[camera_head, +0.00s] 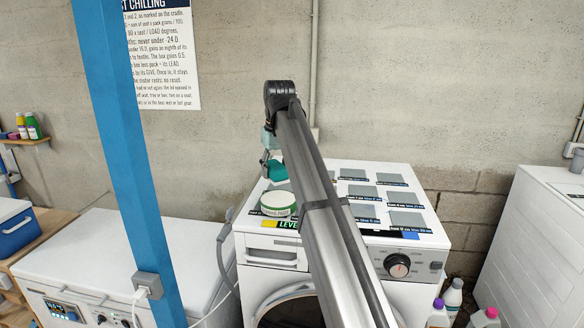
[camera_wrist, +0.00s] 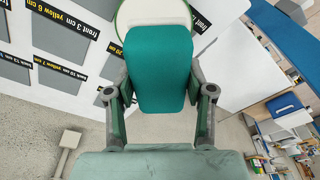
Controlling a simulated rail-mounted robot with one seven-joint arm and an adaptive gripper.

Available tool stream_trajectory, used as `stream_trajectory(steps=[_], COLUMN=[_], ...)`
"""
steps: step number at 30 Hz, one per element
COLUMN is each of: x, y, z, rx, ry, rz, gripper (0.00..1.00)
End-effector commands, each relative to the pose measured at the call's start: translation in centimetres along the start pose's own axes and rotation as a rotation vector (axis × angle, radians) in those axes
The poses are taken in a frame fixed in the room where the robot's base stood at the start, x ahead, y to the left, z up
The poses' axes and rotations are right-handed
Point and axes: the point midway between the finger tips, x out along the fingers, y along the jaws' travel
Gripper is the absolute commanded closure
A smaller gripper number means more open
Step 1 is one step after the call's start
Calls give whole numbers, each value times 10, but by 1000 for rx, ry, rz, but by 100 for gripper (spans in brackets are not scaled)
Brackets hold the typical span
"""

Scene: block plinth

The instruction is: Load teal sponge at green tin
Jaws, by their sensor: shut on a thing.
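The teal sponge (camera_wrist: 158,70) is held between the two fingers of my gripper (camera_wrist: 158,92), which is shut on it. In the head view the sponge (camera_head: 277,170) shows at the left of the white machine's top, partly hidden by my arm. The green tin (camera_head: 278,204) stands upright at the front left of that top, with a pale lid and a green side. In the wrist view the tin (camera_wrist: 150,12) shows just beyond the sponge, partly covered by it. I cannot tell the height gap between the sponge and the tin.
Several grey labelled pads (camera_head: 407,220) lie on the white washing machine (camera_head: 265,250). A white chest (camera_head: 110,255) stands left behind a blue post (camera_head: 125,150). Bottles (camera_head: 453,296) stand at the lower right. Another white appliance (camera_head: 545,235) stands at the right.

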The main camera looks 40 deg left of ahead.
Motion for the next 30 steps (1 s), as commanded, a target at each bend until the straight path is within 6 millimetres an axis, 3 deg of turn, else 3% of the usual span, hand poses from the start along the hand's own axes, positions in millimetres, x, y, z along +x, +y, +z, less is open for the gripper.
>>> stream_trajectory(steps=[11,24,30], x=[10,49,58], y=[1,1,1], z=[-1,5,7], rx=[-52,-51,-50], ry=[1,1,1], rz=[-9,-8,-8], gripper=[75,75,75])
